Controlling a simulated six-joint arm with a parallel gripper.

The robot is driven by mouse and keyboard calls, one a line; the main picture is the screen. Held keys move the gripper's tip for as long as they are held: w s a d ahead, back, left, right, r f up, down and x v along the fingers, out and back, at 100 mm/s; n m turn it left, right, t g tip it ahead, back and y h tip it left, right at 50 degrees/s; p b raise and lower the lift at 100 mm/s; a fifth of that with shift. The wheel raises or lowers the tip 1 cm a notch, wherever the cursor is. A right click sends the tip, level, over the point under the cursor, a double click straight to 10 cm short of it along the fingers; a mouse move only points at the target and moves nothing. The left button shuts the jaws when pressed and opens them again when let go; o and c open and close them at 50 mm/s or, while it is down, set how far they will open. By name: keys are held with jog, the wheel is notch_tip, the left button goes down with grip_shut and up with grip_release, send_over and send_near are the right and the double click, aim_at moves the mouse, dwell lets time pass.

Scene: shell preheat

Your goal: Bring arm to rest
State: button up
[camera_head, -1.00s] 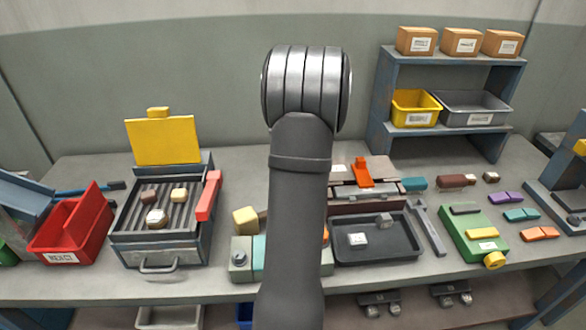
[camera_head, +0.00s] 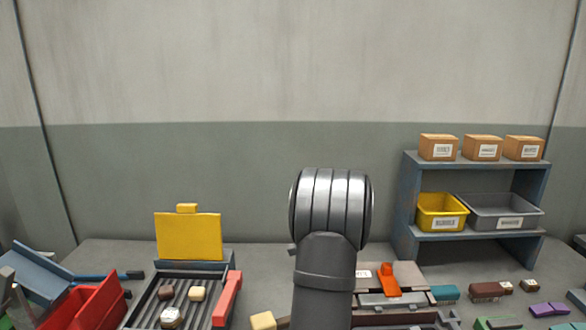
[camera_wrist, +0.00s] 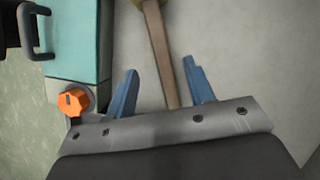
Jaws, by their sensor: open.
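My gripper (camera_wrist: 160,92) shows in the wrist view with its two blue fingers spread apart and nothing between them that it holds. A brown handle (camera_wrist: 161,55) lies on the grey surface below, seen between the fingers; I cannot tell its height gap from them. In the head view my grey arm stands upright near the middle and hides part of the bench, and the gripper itself is out of sight there.
A teal box (camera_wrist: 78,40) with an orange knob (camera_wrist: 73,101) is left of the fingers. A ribbed tray (camera_head: 180,297) with a raised yellow lid (camera_head: 188,236), a red bin (camera_head: 88,304) and a shelf (camera_head: 408,205) with boxes and bins stand around the bench.

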jog(key=x, duration=1.1)
jog(key=shift+s+a+f, duration=0.1)
jog(key=shift+a+f, duration=0.05)
jog(key=shift+f, duration=0.05)
jog(key=shift+r, duration=0.1)
jog(key=shift+r, duration=0.1)
jog(key=v, duration=1.7)
jog(key=x, duration=1.7)
jog(key=shift+f, duration=0.4)
notch_tip(320, 180, up, 9)
jog(key=shift+f, duration=0.1)
jog(key=shift+w+a+r+n+g+h, duration=0.1)
jog(key=shift+w+r+n+g+h, duration=0.45)
jog(key=shift+n, duration=1.1)
jog(key=shift+w+r+n+g+h, duration=0.3)
jog(key=shift+w+r+n, duration=0.45)
jog(key=shift+n, duration=0.85)
jog(key=shift+w+a+r+n+g+h, duration=0.1)
jog(key=shift+w+r+n+g+h, duration=0.45)
jog(key=shift+n, duration=1.1)
